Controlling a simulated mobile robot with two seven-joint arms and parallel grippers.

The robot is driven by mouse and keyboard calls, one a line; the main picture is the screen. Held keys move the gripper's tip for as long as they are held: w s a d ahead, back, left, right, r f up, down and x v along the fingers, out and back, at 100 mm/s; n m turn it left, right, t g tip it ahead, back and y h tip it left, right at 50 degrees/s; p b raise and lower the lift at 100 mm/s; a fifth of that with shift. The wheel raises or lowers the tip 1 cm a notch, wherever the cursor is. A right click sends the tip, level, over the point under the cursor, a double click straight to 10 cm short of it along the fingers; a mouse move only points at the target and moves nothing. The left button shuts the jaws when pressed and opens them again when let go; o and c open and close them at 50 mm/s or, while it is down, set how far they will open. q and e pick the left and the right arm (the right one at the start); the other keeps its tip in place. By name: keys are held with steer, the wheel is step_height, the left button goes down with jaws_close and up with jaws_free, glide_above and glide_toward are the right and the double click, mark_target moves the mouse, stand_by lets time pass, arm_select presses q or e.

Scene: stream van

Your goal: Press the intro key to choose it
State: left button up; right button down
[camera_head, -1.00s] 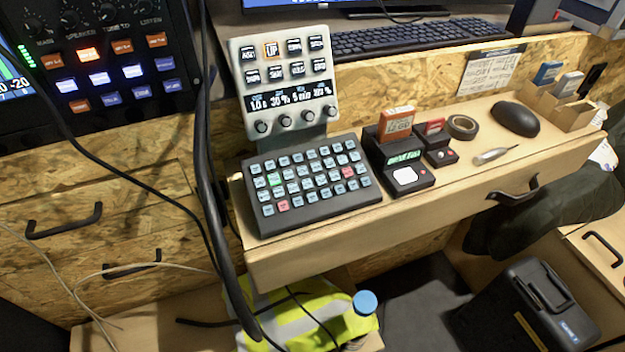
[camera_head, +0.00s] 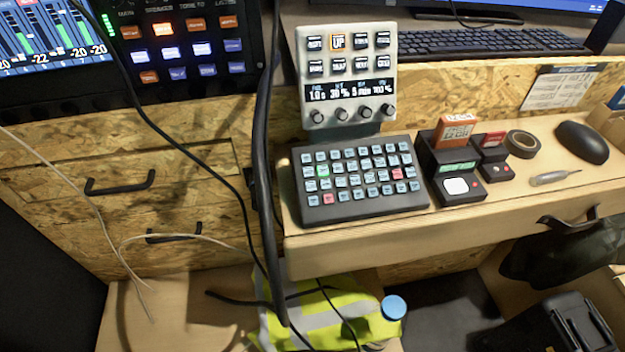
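A dark key panel (camera_head: 365,207) lies on the wooden shelf, with rows of small pale-blue keys, one green key (camera_head: 323,171) and two red or pink keys (camera_head: 397,174). The key labels are too small to read, so I cannot tell which one is the intro key. Behind it stands a white control unit (camera_head: 345,68) with two rows of black keys, one of them lit orange and marked UP (camera_head: 338,41), a small display and several knobs. Neither of my grippers is in view.
Right of the panel are a black device with an orange cartridge (camera_head: 456,130), a smaller one with a red cartridge, a tape roll (camera_head: 523,144) and a mouse (camera_head: 582,142). A thick black cable (camera_head: 262,150) hangs left of the panel. An audio mixer (camera_head: 180,45) is at upper left.

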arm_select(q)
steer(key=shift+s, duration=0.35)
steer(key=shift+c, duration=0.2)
